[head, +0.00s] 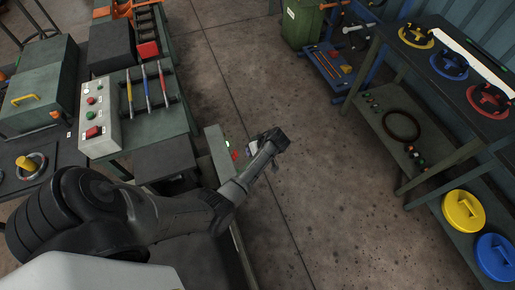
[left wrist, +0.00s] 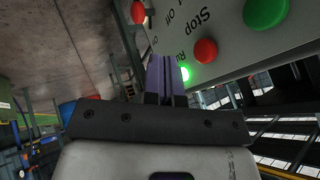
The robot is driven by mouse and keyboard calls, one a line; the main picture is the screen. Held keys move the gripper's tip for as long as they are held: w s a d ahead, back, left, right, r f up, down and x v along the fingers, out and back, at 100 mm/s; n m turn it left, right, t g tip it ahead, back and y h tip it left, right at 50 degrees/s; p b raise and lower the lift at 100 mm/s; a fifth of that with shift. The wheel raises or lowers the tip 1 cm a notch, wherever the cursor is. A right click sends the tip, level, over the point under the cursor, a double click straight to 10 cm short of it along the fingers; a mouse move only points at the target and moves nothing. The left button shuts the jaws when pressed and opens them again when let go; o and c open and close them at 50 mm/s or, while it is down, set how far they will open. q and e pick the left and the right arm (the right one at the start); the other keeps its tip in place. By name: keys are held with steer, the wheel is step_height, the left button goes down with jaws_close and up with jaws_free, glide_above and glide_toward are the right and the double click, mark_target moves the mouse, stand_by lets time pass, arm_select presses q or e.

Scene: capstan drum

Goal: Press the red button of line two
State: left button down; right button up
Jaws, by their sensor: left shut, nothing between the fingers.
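My left gripper (left wrist: 166,78) is shut and empty, its two fingers together. In the head view it (head: 250,151) is in front of a grey control box (head: 218,152) at the middle. In the left wrist view the box's face (left wrist: 232,42) fills the upper right. It carries a red button (left wrist: 205,51) by the word Stop, another red button (left wrist: 138,12), a large green button (left wrist: 267,11) and a lit green lamp (left wrist: 185,73). The fingertips appear beside the lamp; contact cannot be told. No line number is readable. My right gripper is out of view.
Another control box (head: 98,118) with several buttons stands on the left bench, beside coloured levers (head: 147,87). A shelf (head: 455,120) with coloured discs is at right. A green bin (head: 300,22) stands at the back. The middle floor is clear.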

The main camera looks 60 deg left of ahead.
mark_target(233, 157)
arm_select(q)
steer(key=shift+s+a+f+p, duration=0.15)
steer(key=shift+s+a+p, duration=0.1)
steer(key=shift+s, duration=0.45)
steer(key=shift+s+a+f+p, duration=0.1)
steer(key=shift+s+a+p, duration=0.1)
steer(key=shift+s, duration=0.55)
steer(key=shift+s+a+f+p, duration=0.15)
steer(key=shift+s+a+p, duration=0.1)
steer(key=shift+s, duration=0.45)
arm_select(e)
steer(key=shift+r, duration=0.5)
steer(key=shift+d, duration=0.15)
